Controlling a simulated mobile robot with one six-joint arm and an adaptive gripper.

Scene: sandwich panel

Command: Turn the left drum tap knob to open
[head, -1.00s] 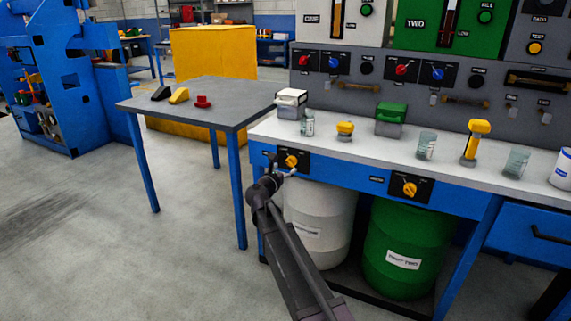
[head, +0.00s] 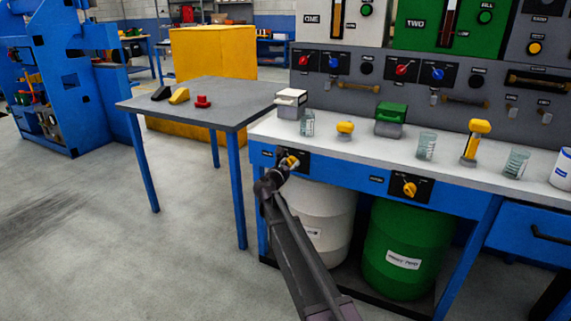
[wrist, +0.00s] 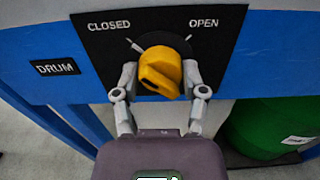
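The left drum tap knob (wrist: 160,68) is yellow and sits on a black plate (wrist: 100,45) marked CLOSED at left and OPEN at right. It also shows in the head view (head: 291,161), partly covered by my gripper. In the wrist view my gripper (wrist: 160,75) has its two fingers spread, one on each side of the knob, with the knob between the tips. The fingertips are very close to the knob's sides; whether they touch it I cannot tell. I cannot tell for sure which mark the knob points to.
A second yellow knob (head: 409,188) is on the panel to the right. A white drum (head: 325,215) and a green drum (head: 408,240) stand under the white bench top (head: 365,150), which carries jars and tools. A grey table (head: 230,100) stands at left.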

